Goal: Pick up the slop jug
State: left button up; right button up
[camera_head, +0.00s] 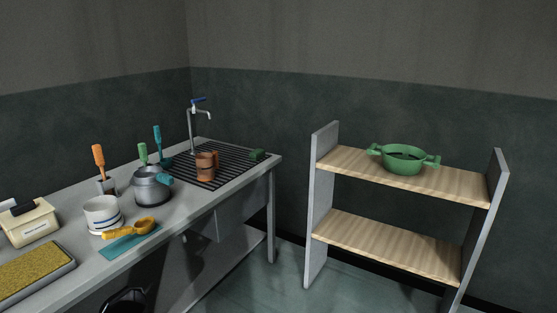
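A brown jug-like vessel (207,166) stands upright on the black slatted grid (184,176) near the tap. Its details are too small to tell. A grey rounded pot (151,190) with a teal part at its upper right stands on the counter to the left of the grid. A white cup-like vessel (102,217) with dark bands stands nearer the front. I cannot tell for certain which of these is the slop jug. Neither of my grippers is in view.
The grey counter (190,214) holds a yellow scoop (132,227) on a teal mat, upright tools, a cream box (29,224) and a tray (69,262) at lower left. A shelf unit (321,200) with a green pot (404,160) stands right. Floor between is clear.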

aim_at(207, 162)
jog(key=i+l+u, duration=0.2)
jog(key=i+u, duration=0.25)
jog(key=i, duration=0.35)
jog(key=i+l+u, duration=0.5)
jog(key=i, duration=0.25)
jog(key=i+l+u, duration=0.45)
jog(key=i+l, duration=0.2)
jog(key=l, duration=0.1)
